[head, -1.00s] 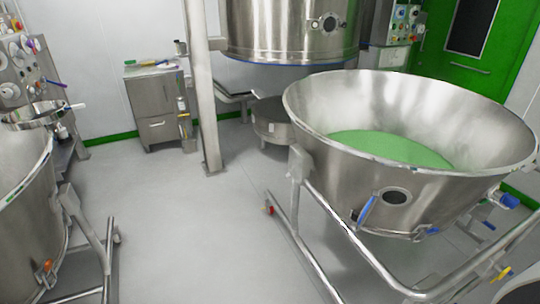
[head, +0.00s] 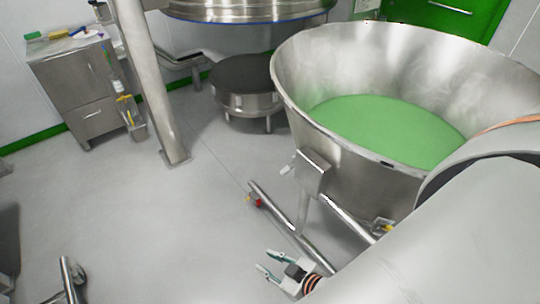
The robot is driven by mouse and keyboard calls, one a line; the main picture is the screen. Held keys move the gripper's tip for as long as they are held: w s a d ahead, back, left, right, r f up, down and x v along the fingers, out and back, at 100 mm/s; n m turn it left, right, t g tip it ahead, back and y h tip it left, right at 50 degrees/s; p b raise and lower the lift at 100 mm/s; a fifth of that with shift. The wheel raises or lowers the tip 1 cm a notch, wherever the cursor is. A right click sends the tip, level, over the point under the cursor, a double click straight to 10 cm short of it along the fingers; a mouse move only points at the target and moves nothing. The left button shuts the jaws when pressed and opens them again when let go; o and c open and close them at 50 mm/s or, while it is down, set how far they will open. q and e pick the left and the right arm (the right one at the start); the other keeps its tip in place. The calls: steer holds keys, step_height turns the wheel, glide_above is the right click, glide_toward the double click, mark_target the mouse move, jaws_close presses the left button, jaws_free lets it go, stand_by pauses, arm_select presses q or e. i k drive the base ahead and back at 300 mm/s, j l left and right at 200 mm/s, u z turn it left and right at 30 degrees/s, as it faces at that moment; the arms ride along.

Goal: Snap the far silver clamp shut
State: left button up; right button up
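A large steel bowl (head: 345,150) holding green powder (head: 385,128) fills the right side. A silver bracket (head: 313,172) with a small pale lever (head: 288,167) sits on the bowl's left side; I cannot tell whether this is the clamp, or whether it is open or shut. My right arm comes in from the right and covers the bowl's near right side. My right gripper (head: 267,268) is at the bottom, below the bracket and beside the frame leg. Its fingers are spread with nothing between them. My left gripper is out of view.
The bowl's tubular frame (head: 285,228) runs along the floor near my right gripper. A steel post (head: 150,80), a cabinet (head: 80,85) and a low round vessel (head: 248,85) stand farther back. The floor (head: 150,220) at left centre is clear.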

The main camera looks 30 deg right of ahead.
mark_target(286, 170)
steer(key=i, duration=3)
steer(key=i+z, duration=0.15)
steer(key=z, duration=0.3)
steer(key=i+z, duration=0.1)
steer(key=z, duration=0.3)
steer(key=i+j+z, duration=0.15)
steer(key=z, duration=3.05)
